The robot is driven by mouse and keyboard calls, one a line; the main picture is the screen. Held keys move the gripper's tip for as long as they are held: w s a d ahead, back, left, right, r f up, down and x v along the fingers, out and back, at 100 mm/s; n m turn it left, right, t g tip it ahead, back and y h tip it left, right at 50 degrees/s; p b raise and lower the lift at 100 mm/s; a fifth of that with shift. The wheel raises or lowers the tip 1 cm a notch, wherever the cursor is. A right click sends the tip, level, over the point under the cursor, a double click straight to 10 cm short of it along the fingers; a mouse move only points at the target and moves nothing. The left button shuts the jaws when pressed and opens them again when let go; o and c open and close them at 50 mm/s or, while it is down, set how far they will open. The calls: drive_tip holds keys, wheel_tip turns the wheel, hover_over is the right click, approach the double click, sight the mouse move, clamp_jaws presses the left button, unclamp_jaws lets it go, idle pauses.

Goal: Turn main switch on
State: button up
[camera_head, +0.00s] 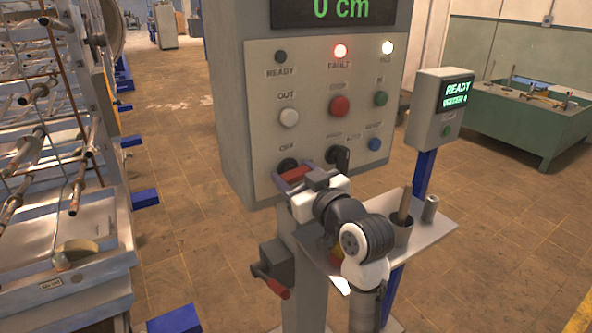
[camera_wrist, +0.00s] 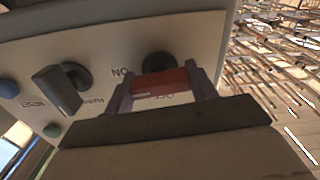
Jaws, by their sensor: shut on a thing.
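The control panel (camera_head: 262,105) stands in front of me, with a row of knobs along its lower edge. The main switch, a red handle (camera_wrist: 168,84), sits at the panel's lower left corner in the head view, by a dark round base (camera_head: 287,164). My gripper (camera_head: 294,176) is at this handle and shut on it. In the wrist view its two fingers (camera_wrist: 163,88) stand on either side of the red handle. Upside-down lettering shows beside the base and below the red part. My gripper's body hides part of the switch.
A black selector knob (camera_head: 338,157) is close right of my gripper. A red-handled box (camera_head: 272,268) is below. Racks of metal rods (camera_head: 60,130) stand at the left.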

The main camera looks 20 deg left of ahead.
drive_tip(key=shift+m, duration=0.6)
drive_tip(key=shift+p, duration=0.35)
drive_tip(key=o, duration=1)
drive_tip(key=shift+s+d, duration=0.1)
drive_tip(key=b+v, duration=0.3)
drive_tip(key=v, duration=1)
drive_tip(key=shift+s+d, duration=0.2)
drive_tip(key=shift+d, duration=0.05)
